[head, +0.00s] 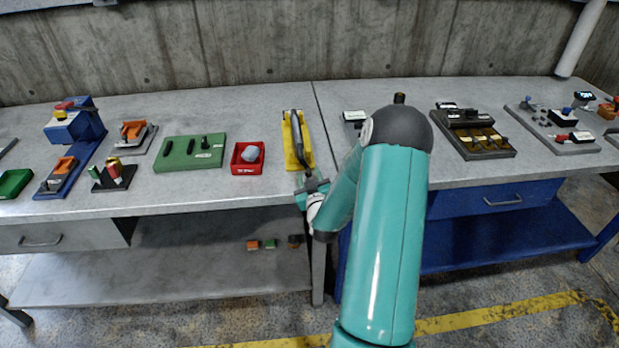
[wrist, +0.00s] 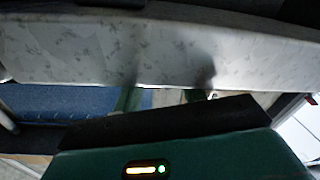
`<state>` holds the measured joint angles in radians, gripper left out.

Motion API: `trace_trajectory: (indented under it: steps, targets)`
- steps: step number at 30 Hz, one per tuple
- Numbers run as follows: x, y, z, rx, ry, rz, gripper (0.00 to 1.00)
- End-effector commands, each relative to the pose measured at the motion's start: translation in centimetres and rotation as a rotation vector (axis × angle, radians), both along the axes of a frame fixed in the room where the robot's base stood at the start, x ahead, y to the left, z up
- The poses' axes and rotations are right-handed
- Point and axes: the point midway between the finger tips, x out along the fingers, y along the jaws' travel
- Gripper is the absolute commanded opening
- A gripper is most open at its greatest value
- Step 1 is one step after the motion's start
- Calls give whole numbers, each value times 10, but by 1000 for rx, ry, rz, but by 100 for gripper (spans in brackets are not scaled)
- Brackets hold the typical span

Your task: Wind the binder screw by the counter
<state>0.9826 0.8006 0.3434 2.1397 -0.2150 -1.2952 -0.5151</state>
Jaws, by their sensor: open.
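I cannot tell for sure which item is the binder screw. A small grey block with a pale label (head: 354,117) stands just left of my arm's elbow, and the elbow hides whatever is beside it. A unit with a lit display (head: 584,97) stands at the far right, on or behind a grey board with several small parts. My gripper (head: 312,187) is at the front edge of the bench, just below the yellow tool. It is open and holds nothing that I can see.
A yellow tool with a dark lever (head: 297,140) lies close behind my gripper. Left of it are a red bin (head: 249,158) with a grey lump and a green board (head: 190,153). A dark tray (head: 472,133) sits right of my arm. The bench front (head: 230,195) is clear.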

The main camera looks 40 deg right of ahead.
Motion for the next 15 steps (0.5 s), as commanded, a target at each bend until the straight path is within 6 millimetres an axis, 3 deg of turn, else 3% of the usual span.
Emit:
trace_trajectory:
  steps: [7, 13, 15]
  targets:
    - [1, 0, 0, 0, 1, 0, 41]
    - [0, 0, 0, 0, 1, 0, 2]
    - [0, 0, 0, 0, 1, 0, 0]
